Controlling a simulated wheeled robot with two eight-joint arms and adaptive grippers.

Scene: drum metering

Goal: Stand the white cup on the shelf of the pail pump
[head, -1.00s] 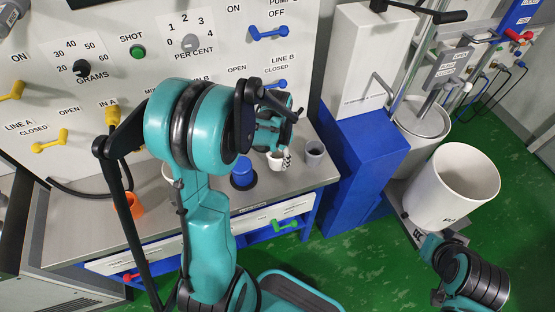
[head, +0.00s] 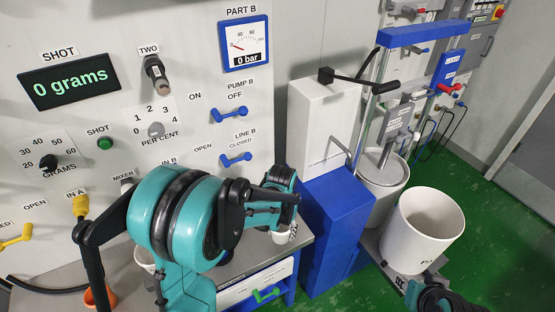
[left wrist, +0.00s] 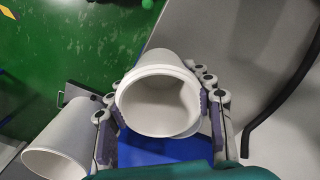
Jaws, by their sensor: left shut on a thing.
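My left gripper (head: 280,205) is over the right end of the bench, its fingers pointing down. In the left wrist view it (left wrist: 160,115) is shut on the white cup (left wrist: 155,98), with a finger on each side and the open mouth toward the camera. In the head view the white cup (head: 281,237) shows small under the gripper. The pail pump (head: 420,36) stands to the right, with a blue crossbar, posts and a white pail below. I cannot make out its shelf clearly. Only part of my right arm shows at bottom right; its gripper is not visible.
A large open white pail (head: 420,232) stands in front of the pump. The green floor (head: 480,195) is clear at right. My left arm hides most of the bench.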

